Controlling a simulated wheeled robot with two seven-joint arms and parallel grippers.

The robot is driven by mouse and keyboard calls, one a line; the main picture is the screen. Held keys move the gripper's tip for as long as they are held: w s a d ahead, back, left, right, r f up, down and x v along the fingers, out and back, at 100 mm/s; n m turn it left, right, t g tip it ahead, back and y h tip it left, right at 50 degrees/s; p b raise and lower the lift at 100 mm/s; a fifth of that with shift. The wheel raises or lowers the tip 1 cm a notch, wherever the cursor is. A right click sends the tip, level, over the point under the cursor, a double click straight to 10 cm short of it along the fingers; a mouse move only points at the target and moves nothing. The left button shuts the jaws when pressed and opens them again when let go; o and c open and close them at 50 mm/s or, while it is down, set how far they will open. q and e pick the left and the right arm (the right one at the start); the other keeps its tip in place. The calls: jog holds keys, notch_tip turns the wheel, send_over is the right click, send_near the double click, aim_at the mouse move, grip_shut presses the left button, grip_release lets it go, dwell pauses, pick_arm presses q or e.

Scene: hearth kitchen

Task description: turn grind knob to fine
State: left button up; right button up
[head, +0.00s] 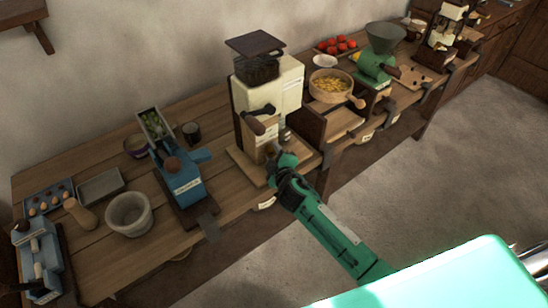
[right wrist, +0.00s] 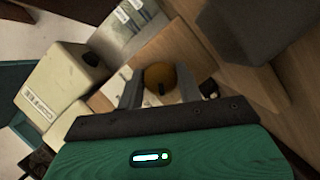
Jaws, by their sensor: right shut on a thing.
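The cream coffee grinder (head: 280,88) with a dark hopper (head: 256,68) stands on the wooden counter in the middle of the head view. My right gripper (head: 276,156) is at the low front of this grinder. In the right wrist view, a round brown wooden knob (right wrist: 160,75) sits between the two fingers of my right gripper (right wrist: 160,92), which is shut on it. In the head view the gripper hides the knob. I cannot read any fine or coarse marking. My left gripper is not in view.
A blue machine (head: 182,182) and a white bowl (head: 129,213) stand left of the grinder. A wooden bowl of yellow pieces (head: 331,86) and a green grinder (head: 375,66) stand to its right. The floor in front is clear.

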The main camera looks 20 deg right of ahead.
dwell(0.3)
jog(key=o, duration=1)
jog(key=shift+c, duration=0.2)
jog(key=s+r+b, duration=0.2)
jog(key=s, duration=1.1)
jog(key=shift+s+r, duration=0.25)
jog(key=shift+s, duration=0.1)
